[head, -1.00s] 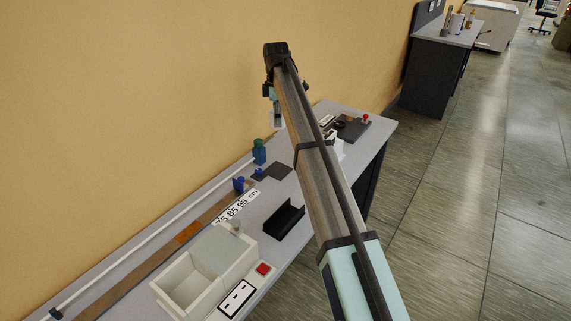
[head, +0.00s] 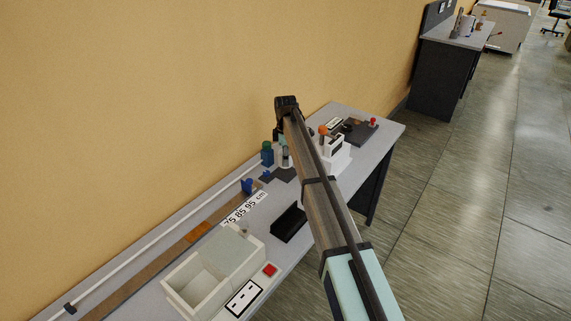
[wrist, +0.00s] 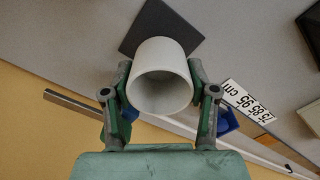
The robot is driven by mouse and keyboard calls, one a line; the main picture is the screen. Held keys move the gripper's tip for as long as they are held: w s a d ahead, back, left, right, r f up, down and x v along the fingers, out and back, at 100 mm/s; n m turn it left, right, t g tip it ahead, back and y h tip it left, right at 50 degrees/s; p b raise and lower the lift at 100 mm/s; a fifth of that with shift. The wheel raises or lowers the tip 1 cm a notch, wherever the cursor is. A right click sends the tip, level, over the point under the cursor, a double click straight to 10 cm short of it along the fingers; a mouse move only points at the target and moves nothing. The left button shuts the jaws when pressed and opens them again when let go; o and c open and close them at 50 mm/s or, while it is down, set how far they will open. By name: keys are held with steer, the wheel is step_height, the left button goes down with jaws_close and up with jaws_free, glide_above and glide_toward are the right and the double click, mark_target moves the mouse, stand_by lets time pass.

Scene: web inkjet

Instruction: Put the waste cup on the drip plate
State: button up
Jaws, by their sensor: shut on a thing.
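The white waste cup (wrist: 160,85) sits between the two fingers of my gripper (wrist: 160,78), which is shut on its sides. Its round open mouth faces the wrist camera. The dark square drip plate (wrist: 172,22) shows just beyond the cup, which hides part of its near edge. In the head view the cup (head: 285,158) is a small pale shape below the wrist, by the drip plate (head: 286,175). I cannot tell whether the cup touches the plate.
A blue clamp (head: 248,186) sits nearer, by a printed scale (head: 243,208). A black holder (head: 289,223) and a beige basin (head: 203,291) are nearer me. A white device with an orange knob (head: 323,130) stands right.

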steer(key=shift+f+p, duration=0.35)
steer(key=shift+f, duration=1.65)
steer(key=shift+f, duration=0.1)
steer(key=o, duration=1.2)
step_height(320, 180, up, 12)
steer(key=shift+r+b, duration=0.1)
steer(key=shift+b, duration=1)
